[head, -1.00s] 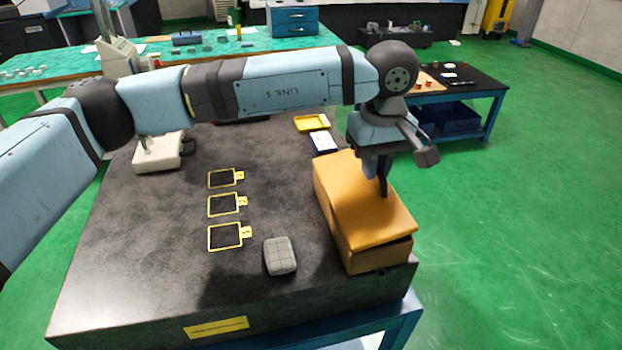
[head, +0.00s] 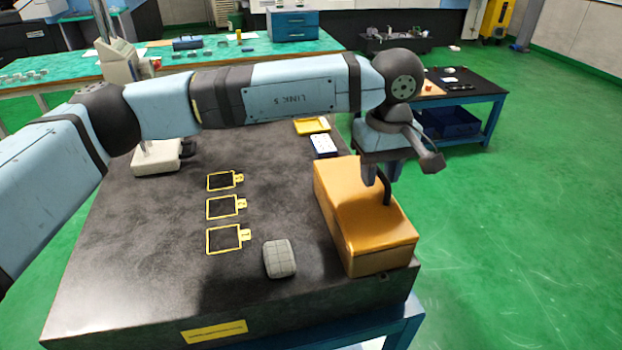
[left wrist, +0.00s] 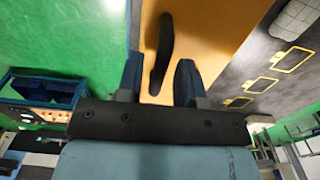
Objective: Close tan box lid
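The tan box (head: 345,225) stands at the right edge of the dark stone table. Its lid (head: 372,219) lies down level on the box, with no gap seen at the near end. A dark curved handle (head: 387,189) stands up from the lid; it also shows in the left wrist view (left wrist: 162,50). My left gripper (head: 382,174) is open above the lid by the handle. In the left wrist view its fingers (left wrist: 158,80) are apart, with the handle seen between them, and it holds nothing. My right gripper is not in view.
A grey rounded block (head: 280,259) lies left of the box. Several yellow-outlined marks (head: 224,208) are on the stone table (head: 150,270). A yellow tray (head: 312,125) and a white card-like item (head: 324,145) lie behind the box. Green floor is clear to the right.

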